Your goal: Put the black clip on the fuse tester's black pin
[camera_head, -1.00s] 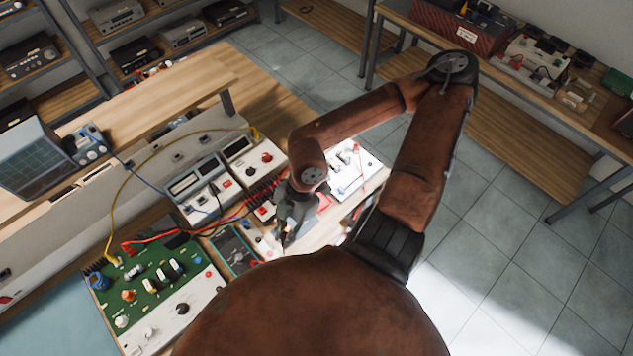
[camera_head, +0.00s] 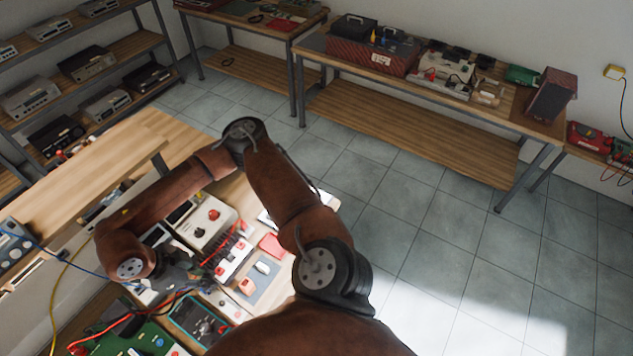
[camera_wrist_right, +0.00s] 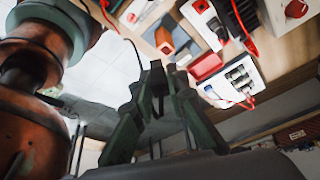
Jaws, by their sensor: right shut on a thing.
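My right gripper (camera_head: 185,275) is low over the cluttered workbench, partly hidden by its own forearm. In the right wrist view its fingers (camera_wrist_right: 159,78) are nearly together on a small dark thing, likely the black clip (camera_wrist_right: 160,92); a thin dark lead rises beside the fingertips. A white box with one red and one black terminal (camera_head: 206,222) stands beyond the gripper; it may be the fuse tester, but I cannot read a label. The clip looks apart from any pin. My left gripper is not in view.
Red and black leads (camera_head: 222,250) run close beside the gripper. A green circuit board (camera_head: 135,343), a dark-screened panel (camera_head: 200,318) and a grey mat with small parts (camera_head: 262,275) crowd the bench. A raised wooden shelf (camera_head: 80,165) borders it at left. The tiled floor (camera_head: 430,240) is clear.

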